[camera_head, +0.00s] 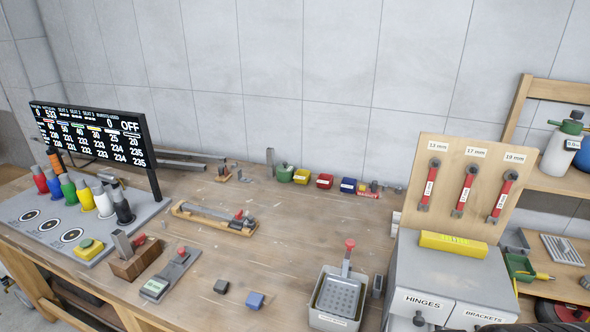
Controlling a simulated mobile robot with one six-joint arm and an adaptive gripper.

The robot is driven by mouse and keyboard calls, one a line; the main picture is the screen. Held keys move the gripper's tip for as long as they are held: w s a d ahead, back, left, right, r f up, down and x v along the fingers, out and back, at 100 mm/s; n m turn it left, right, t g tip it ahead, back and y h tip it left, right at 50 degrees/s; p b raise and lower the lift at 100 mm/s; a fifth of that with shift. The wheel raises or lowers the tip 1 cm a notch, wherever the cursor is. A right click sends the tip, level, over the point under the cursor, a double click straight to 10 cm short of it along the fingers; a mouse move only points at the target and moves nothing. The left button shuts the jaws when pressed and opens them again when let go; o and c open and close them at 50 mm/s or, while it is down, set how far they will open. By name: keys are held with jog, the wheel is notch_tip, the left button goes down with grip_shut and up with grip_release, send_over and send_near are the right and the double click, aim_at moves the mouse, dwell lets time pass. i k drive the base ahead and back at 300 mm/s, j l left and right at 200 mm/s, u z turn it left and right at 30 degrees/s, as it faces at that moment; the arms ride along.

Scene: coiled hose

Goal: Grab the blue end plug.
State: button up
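A small blue block (255,300), which looks like the blue end plug, lies on the wooden workbench (185,310) near its front edge. A similar dark grey block (221,286) lies just to its left, apart from it. Other blue things also show: a blue bin (348,185) at the back of the bench and a blue-bodied tool (68,188) in the row on the left. My gripper is not in view, and nothing is seen touching the blue block.
A grey drawer cabinet (410,265) stands at the right.

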aim_at(254, 300)
jog(key=i+j+z, duration=0.15)
jog(key=j+z, duration=0.2)
jog(key=j, duration=1.45)
jog(key=j+z, duration=0.35)
jog(key=j, duration=1.5)
